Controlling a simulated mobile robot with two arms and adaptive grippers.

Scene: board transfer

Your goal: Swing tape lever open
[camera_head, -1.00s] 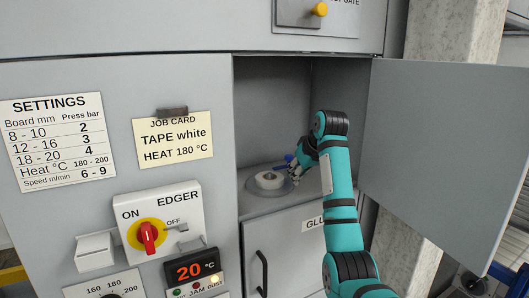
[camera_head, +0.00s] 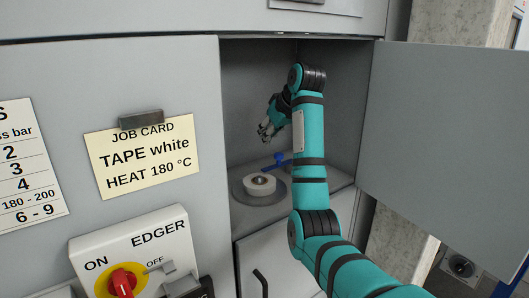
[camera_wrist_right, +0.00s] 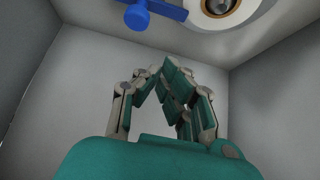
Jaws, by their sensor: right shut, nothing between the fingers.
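The tape lever is blue (camera_head: 280,159) and stands at the back right of a white tape roll (camera_head: 259,184) on a round grey plate in the open compartment. The lever (camera_wrist_right: 140,14) also shows at the top of the right wrist view, with its blue arm running toward the roll (camera_wrist_right: 222,12). My right gripper (camera_head: 264,134) is inside the compartment, above and apart from the roll and lever. Its fingers (camera_wrist_right: 165,68) are closed together and empty. My left gripper is not in view.
The compartment door (camera_head: 450,140) stands open at the right. A panel with a job card (camera_head: 145,155) and the edger switch (camera_head: 122,281) is at the left. The compartment's side walls and back are close around my right gripper.

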